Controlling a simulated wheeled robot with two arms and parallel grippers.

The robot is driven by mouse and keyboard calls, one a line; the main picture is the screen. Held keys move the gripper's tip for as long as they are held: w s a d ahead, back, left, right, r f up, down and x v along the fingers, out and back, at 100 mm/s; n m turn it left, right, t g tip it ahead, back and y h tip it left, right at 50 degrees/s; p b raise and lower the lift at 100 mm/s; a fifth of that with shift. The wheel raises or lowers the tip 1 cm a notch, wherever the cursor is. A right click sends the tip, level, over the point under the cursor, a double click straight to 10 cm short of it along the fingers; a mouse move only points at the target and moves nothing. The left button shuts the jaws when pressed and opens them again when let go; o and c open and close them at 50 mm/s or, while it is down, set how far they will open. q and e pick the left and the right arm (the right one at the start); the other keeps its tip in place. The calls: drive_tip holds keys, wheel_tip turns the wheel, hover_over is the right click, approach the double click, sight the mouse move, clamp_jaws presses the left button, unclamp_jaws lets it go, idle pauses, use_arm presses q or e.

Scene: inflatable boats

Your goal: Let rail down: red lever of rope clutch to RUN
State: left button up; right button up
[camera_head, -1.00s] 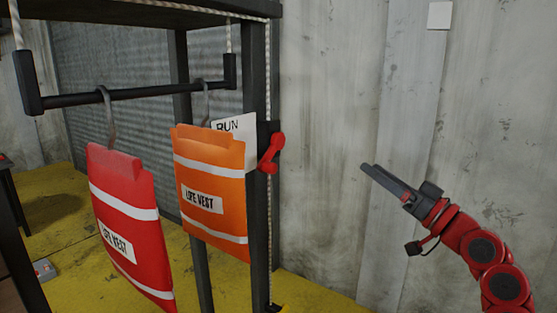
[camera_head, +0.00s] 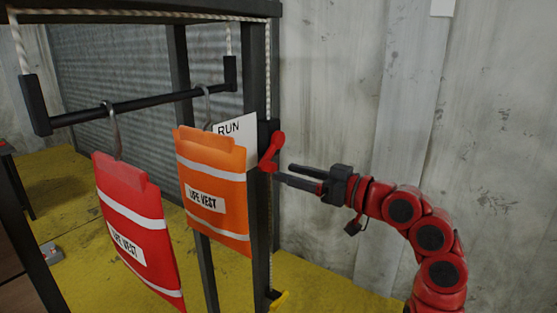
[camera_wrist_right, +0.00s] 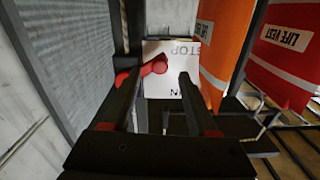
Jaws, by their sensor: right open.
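The red lever (camera_head: 272,150) of the rope clutch sits on the right post of the frame, tilted with its knob at the lower end. Its red knob (camera_wrist_right: 157,65) also shows in the right wrist view. A white card (camera_head: 238,129) behind it reads RUN at the top; in the wrist view its STOP end (camera_wrist_right: 182,52) is beside the knob. My right gripper (camera_head: 282,174) is open and empty, its fingertips just right of and below the knob. In the wrist view the knob appears between the fingertips; contact is unclear. The black rail (camera_head: 140,103) hangs from ropes. My left gripper is out of view.
A red life vest (camera_head: 138,230) and an orange life vest (camera_head: 212,185) hang by hooks from the rail, the orange one close left of the lever. The dark post (camera_head: 259,220) stands beside my gripper. The wall side at right is open.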

sight(275, 169)
drive_tip(key=shift+p+x, duration=0.45)
drive_tip(key=shift+x, duration=1.5)
clamp_jaws()
